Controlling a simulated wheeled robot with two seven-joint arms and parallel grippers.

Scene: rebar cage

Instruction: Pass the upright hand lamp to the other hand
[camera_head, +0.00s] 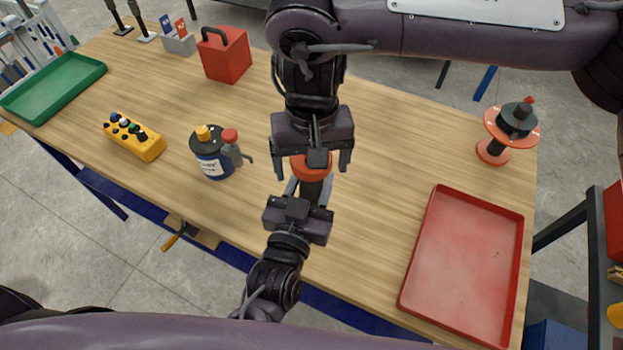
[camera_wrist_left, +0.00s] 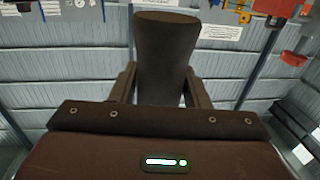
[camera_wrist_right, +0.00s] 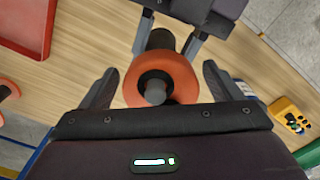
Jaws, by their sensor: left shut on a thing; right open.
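The hand lamp has an orange round head (camera_head: 312,168) and a dark grip below it. It stands upright above the middle of the table. My left gripper (camera_head: 309,190) is shut on the dark grip (camera_wrist_left: 165,60), which fills the space between its fingers in the left wrist view. My right gripper (camera_head: 312,171) is open above the lamp, its fingers on either side of the orange head. In the right wrist view the orange head (camera_wrist_right: 180,77) with its dark centre lies between and just beyond the open fingers. The right gripper partly hides the lamp in the head view.
A red tray (camera_head: 405,290), a green tray (camera_head: 92,72) and an orange-black reel (camera_head: 515,122) stand further out.

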